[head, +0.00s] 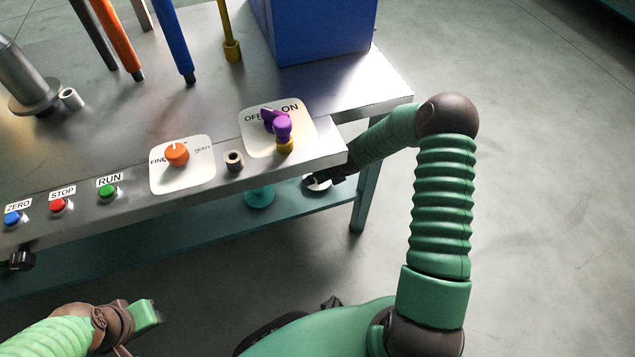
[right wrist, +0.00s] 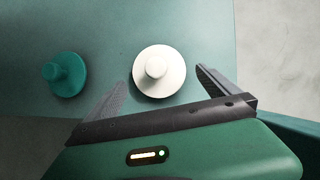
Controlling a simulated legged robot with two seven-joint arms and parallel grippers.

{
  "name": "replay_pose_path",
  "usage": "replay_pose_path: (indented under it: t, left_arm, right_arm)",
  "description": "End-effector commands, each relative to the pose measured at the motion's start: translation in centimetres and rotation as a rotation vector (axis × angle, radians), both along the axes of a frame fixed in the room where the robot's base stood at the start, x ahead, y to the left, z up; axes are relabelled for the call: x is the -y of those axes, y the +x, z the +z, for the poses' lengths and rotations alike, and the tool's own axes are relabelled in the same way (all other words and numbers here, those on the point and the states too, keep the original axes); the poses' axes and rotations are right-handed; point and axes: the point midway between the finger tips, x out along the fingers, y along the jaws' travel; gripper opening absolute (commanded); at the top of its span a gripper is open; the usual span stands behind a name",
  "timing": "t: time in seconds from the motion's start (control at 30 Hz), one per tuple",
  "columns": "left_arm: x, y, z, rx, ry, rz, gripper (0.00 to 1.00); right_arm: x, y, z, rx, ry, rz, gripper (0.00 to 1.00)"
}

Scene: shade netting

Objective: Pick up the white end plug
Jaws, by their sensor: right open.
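The white end plug (right wrist: 158,72) is a round disc with a raised knob, standing on the teal lower shelf (right wrist: 200,25). In the head view it shows as a small white disc (head: 316,184) below the table's front right corner, partly covered by my right gripper (head: 322,179). In the right wrist view my right gripper (right wrist: 160,78) is open, with one finger on each side of the plug. I see a gap between each finger and the disc; nothing is held. My left gripper (head: 147,316) is at the lower left of the head view, away from the table; its jaws are unclear.
A teal plug (head: 260,197) of similar shape stands left of the white one, also in the right wrist view (right wrist: 66,74). The metal tabletop (head: 215,105) overhangs the shelf. A table leg (head: 364,200) stands to the right. Knobs and buttons line the front edge.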

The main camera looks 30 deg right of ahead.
Motion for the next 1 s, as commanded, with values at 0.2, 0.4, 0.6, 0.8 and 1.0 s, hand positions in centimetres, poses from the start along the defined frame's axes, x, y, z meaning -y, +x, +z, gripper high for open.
replay_pose_path:
  t: [0.2,0.4,0.6,0.8,1.0]
  left_arm:
    - [0.0,0.0,-2.5,0.001,0.000,0.000,0.36]
    - [0.0,0.0,-3.5,0.000,0.000,0.000,0.36]
    - [0.0,0.0,-3.3,0.001,0.000,0.000,0.36]
    - [0.0,0.0,-3.3,0.001,0.000,0.000,0.36]
    - [0.0,0.0,-3.3,0.001,0.000,0.000,0.36]
  right_arm:
    - [-0.2,1.9,-3.0,0.000,-0.003,0.004,1.00]
    - [-0.2,3.2,-4.8,0.000,-0.001,0.002,1.00]
    - [-0.1,3.3,-4.6,0.000,0.000,0.001,1.00]
    - [-0.1,3.3,-4.6,0.000,0.000,0.001,0.74]
    - [-0.1,3.2,-4.6,0.000,0.000,0.001,0.50]
